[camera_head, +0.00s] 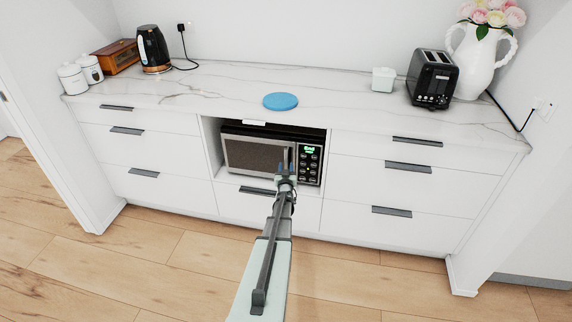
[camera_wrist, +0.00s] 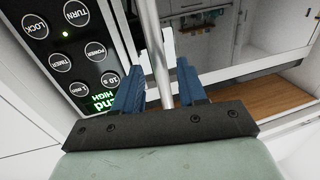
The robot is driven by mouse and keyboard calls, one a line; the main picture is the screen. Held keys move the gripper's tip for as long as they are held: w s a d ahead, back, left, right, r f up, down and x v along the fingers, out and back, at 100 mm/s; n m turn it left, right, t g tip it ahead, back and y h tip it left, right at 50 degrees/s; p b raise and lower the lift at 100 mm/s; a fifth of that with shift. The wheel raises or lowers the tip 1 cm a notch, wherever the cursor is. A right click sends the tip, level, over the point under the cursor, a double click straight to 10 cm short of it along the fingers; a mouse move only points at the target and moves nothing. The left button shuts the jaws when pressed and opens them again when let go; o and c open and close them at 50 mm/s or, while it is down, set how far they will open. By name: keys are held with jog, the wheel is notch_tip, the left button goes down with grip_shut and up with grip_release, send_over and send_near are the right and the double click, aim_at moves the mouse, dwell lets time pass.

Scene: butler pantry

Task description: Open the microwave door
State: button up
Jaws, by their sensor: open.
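The microwave (camera_head: 252,154) sits in a recess of the white cabinet, and its dark glass door looks shut. Its control panel (camera_head: 310,163) with a green display is to the right of the door; the panel's buttons (camera_wrist: 75,50) fill the upper left of the wrist view. The metal door handle (camera_wrist: 153,40) is a vertical bar. My gripper (camera_head: 285,168) is in front of the handle. In the wrist view, my gripper (camera_wrist: 159,70) is open, with one blue finger on each side of the bar. Whether either finger touches the bar cannot be told.
Drawers with dark handles (camera_head: 408,167) flank the recess, and a drawer handle (camera_head: 258,191) lies just below the microwave. The marble counter (camera_head: 220,88) above holds a blue disc (camera_head: 281,101), kettle (camera_head: 153,49) and toaster (camera_head: 433,80). The wooden floor (camera_head: 160,260) in front is clear.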

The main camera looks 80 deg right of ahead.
aim_at(286, 164)
jog(key=shift+w+d, duration=0.2)
jog(key=shift+d, duration=0.7)
jog(key=shift+w+d, duration=0.15)
jog(key=shift+d, duration=0.7)
jog(key=shift+c, duration=0.2)
grip_shut()
